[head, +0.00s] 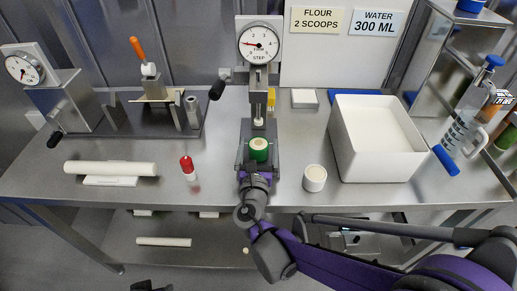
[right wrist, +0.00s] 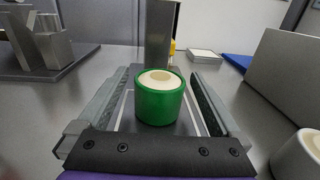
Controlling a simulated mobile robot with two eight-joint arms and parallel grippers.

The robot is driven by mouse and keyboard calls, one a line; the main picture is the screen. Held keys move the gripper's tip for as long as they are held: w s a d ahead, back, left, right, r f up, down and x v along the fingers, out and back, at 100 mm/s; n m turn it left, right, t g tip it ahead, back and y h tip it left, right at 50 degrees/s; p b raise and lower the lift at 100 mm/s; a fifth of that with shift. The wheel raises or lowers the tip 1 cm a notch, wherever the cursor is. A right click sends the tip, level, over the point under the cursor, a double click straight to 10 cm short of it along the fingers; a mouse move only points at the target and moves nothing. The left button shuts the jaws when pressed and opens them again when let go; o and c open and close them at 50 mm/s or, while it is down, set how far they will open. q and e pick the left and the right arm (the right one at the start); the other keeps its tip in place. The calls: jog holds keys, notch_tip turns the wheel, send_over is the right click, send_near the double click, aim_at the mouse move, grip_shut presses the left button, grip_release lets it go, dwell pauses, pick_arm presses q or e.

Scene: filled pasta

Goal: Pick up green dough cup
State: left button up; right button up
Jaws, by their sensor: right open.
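The green dough cup (head: 259,149) stands upright at the foot of the press with the dial, with pale dough showing at its top. In the right wrist view the green cup (right wrist: 160,99) stands between the two fingers of my right gripper (right wrist: 158,108), with a visible gap on each side. In the head view my right gripper (head: 257,165) is at the cup, partly hidden by my own wrist. It is open.
The dial press (head: 259,45) rises just behind the cup. A white cup (head: 314,178) stands to the right, near a large white bin (head: 378,168). A red-capped shaker (head: 188,168) and a rolling pin (head: 110,168) are to the left. Bare table lies between them.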

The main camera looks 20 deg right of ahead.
jog(key=shift+w+d, duration=0.25)
jog(key=shift+w, duration=0.3)
grip_shut()
jog(key=shift+r, duration=0.15)
